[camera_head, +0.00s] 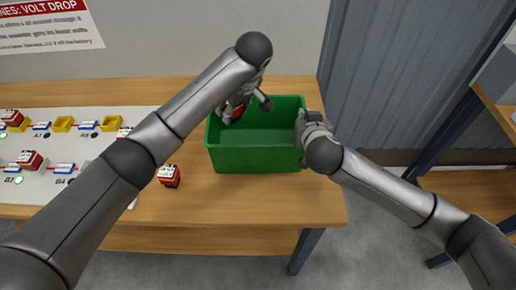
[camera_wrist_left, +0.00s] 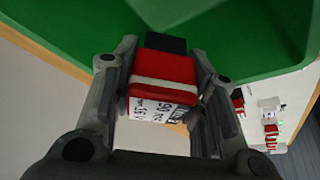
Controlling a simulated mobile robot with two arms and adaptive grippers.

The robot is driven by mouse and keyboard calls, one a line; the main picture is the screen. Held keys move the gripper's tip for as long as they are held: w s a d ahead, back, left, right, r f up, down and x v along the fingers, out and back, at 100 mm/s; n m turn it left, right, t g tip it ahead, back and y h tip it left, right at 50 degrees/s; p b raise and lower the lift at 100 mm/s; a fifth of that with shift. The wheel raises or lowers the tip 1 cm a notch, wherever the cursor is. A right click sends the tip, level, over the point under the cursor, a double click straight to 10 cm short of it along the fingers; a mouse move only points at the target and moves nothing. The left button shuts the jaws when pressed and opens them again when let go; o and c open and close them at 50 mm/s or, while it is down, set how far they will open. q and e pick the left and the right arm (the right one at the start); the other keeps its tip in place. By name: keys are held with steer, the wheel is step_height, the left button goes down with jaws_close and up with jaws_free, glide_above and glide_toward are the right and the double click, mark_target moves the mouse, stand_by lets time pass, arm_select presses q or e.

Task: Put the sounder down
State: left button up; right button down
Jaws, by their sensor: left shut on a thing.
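My left gripper (camera_head: 247,104) is shut on a red sounder (camera_head: 231,113) at the back left of the green bin (camera_head: 255,160). In the left wrist view the sounder (camera_wrist_left: 163,73) sits between both fingers, showing a white band, a printed white label and a dark end. That end points toward the green bin wall (camera_wrist_left: 215,50). I cannot tell whether the sounder touches the bin. My right gripper (camera_head: 302,130) is at the bin's right rim; its fingers are partly hidden, so its grip on the rim is unclear.
Another red-and-white block (camera_head: 169,177) stands on the wooden table (camera_head: 250,205), left of the bin. A white mat (camera_head: 60,190) at the left carries several red blocks, blue-and-white parts and yellow trays (camera_head: 63,123). The table front right of that block is clear.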

arm_select(q)
steer(key=n, duration=0.1)
steer(key=s+n, duration=0.1)
steer(key=shift+s+d+f+n+g+y, duration=0.1)
steer(key=shift+d+f+n+g+y, duration=0.2)
steer(key=shift+d+f+g+y, duration=0.1)
arm_select(e)
steer(key=shift+f, duration=0.1)
arm_select(q)
steer(key=shift+s+f+n+g, duration=0.3)
steer(key=shift+s+n, duration=0.1)
steer(key=shift+n, duration=0.6)
glide_toward(238, 142)
steer(key=a+f, duration=0.1)
steer(key=s+a+f, duration=0.1)
steer(key=f, duration=0.1)
steer(key=a+f, duration=0.1)
steer(key=f, duration=0.1)
steer(key=shift+s, duration=0.25)
steer(key=shift+f, duration=0.15)
steer(key=o, duration=1.2)
steer(key=shift+v, duration=6.1)
